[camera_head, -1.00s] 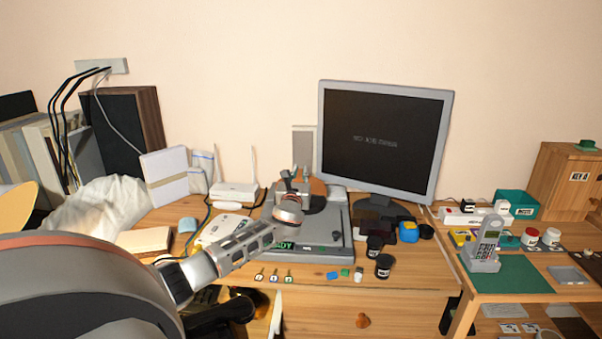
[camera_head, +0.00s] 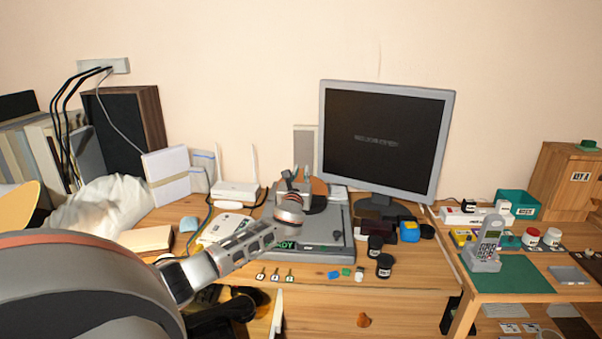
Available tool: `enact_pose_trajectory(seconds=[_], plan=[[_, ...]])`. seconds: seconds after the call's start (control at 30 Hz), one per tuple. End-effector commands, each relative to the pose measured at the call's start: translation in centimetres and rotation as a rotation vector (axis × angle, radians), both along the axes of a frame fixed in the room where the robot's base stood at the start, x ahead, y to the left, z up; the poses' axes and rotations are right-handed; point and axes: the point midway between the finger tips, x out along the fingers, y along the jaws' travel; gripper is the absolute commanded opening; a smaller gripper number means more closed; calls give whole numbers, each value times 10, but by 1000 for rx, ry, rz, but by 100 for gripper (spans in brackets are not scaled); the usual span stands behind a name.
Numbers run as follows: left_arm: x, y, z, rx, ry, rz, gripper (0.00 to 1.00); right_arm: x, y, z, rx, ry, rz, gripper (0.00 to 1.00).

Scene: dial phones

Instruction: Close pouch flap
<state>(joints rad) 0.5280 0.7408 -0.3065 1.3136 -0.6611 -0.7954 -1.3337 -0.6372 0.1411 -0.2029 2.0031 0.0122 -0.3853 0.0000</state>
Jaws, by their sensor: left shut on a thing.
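A brown, rounded piece (camera_head: 318,187), which looks like part of the pouch, stands on the grey tray (camera_head: 338,250) in front of the monitor. My left gripper (camera_head: 296,176) reaches over the tray from the lower left, its fingers at the left side of the brown piece. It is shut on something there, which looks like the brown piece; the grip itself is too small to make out. My gripper and wrist hide the lower left of the pouch, and I cannot tell how far its flap is open. My right gripper is not in view.
A monitor (camera_head: 384,145) stands behind the tray. Black jars (camera_head: 384,266) and small coloured blocks lie in front of it. A white router (camera_head: 236,191) is at the left. An open drawer is below.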

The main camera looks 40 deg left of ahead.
Motion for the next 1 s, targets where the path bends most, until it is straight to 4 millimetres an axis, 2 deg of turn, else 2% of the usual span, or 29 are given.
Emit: enact_pose_trajectory(seconds=[0.03,0.63,0.67,0.7,0.73,1.0], plan=[[0,-1,-7,-5,9,-2,0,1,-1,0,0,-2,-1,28],[0,-2,-9,-6,10,-3,0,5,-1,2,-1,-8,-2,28],[0,-2,-9,-6,10,-3,17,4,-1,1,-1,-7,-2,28],[0,-2,-9,-5,11,-3,27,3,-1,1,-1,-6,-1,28],[0,-2,-8,-6,10,-3,32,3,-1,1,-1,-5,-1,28],[0,-1,-4,-3,5,-1,32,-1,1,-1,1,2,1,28]])
